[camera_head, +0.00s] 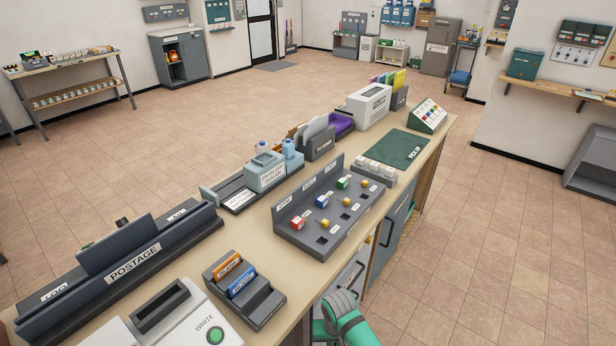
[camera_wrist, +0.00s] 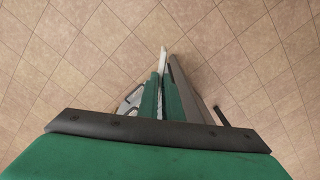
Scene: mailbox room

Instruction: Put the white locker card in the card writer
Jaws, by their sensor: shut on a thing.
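My gripper (camera_wrist: 161,88) shows in the wrist view with its green fingers closed together. It is shut on a thin white piece seen edge-on, which looks like the white locker card (camera_wrist: 163,58); its face cannot be read. Tiled floor lies beyond it. In the head view, the card writer (camera_head: 208,318) is a white box at the bottom left of the counter, with a WRITE label, a green button and a dark slot part; its lower part is cut off. My green and grey arm shows beside the counter's front edge, but the gripper cannot be made out there.
A dark card rack (camera_head: 262,309) with an orange card (camera_head: 227,265) and a blue card (camera_head: 243,281) stands right of the writer. A grey key tray (camera_head: 322,240) and a POSTAGE unit (camera_head: 130,262) also stand on the counter (camera_head: 258,228). Floor at right is free.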

